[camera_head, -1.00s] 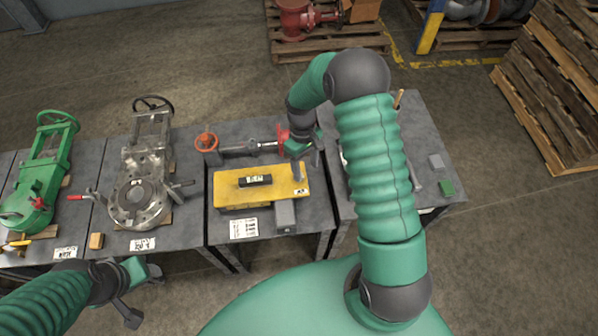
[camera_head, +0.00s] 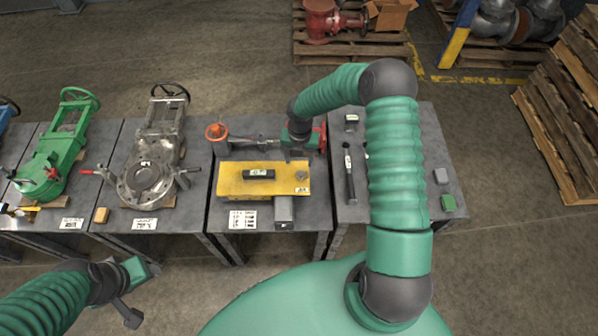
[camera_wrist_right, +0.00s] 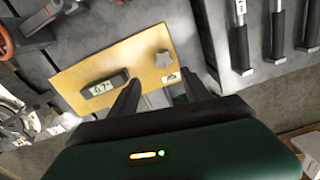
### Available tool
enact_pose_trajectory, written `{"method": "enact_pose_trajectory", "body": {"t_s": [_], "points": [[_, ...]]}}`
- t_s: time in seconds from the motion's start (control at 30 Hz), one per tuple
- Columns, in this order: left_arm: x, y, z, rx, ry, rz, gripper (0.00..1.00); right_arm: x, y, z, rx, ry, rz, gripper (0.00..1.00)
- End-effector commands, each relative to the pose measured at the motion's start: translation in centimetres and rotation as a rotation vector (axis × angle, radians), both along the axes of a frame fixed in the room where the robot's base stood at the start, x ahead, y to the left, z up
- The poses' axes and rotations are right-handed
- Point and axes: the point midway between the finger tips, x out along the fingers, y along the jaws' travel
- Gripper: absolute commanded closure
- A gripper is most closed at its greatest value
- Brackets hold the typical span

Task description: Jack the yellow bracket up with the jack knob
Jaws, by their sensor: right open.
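The yellow bracket (camera_head: 232,178) lies as a flat plate on the middle bench, and in the wrist view (camera_wrist_right: 125,60). The grey star-shaped jack knob (camera_head: 301,176) is at its right end; the wrist view shows it clearly (camera_wrist_right: 164,59). A black level-like device with a display (camera_head: 258,174) sits on the plate. My right gripper (camera_head: 297,154) is at the plate's far right edge, beyond the knob in the head view. Its fingers (camera_wrist_right: 162,90) are apart with nothing between them. My left gripper (camera_head: 140,295) is low at the left, away from the benches; its finger opening is unclear.
A grey block (camera_head: 284,210) stands at the bracket's front edge, beside a printed label (camera_head: 242,220). An orange handwheel (camera_head: 216,132) and clamp parts are behind. Black-handled tools (camera_head: 349,175) lie on the right bench. Valves (camera_head: 145,178) fill the left benches.

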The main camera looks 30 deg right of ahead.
Motion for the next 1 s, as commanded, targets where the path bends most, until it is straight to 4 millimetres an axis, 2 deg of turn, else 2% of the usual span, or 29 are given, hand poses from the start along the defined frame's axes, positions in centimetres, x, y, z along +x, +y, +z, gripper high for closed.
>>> {"method": "enact_pose_trajectory", "body": {"t_s": [0.1,0.3,0.43,0.7,0.77,1.0], "points": [[0.0,0.0,0.2,0.0,0.0,0.0,0.48,-0.2,-0.2,-3.3,0.003,0.004,-0.002,0.44],[0.0,0.0,0.4,0.0,0.0,-0.001,0.48,-0.1,-0.2,-7.5,0.001,0.003,-0.004,0.44],[0.0,0.0,0.4,0.0,0.0,-0.001,0.48,0.0,0.0,-8.8,-0.001,0.001,-0.002,0.44],[0.0,0.0,0.4,0.0,0.0,-0.001,0.48,0.0,0.0,-9.0,-0.003,0.0,-0.003,0.44],[0.0,0.0,0.4,0.0,0.0,-0.001,0.48,0.0,-0.1,-9.1,-0.001,0.0,-0.003,0.49],[0.0,0.0,0.4,0.0,0.0,-0.001,0.48,0.1,-0.2,-9.1,0.0,-0.001,-0.003,0.8]]}}
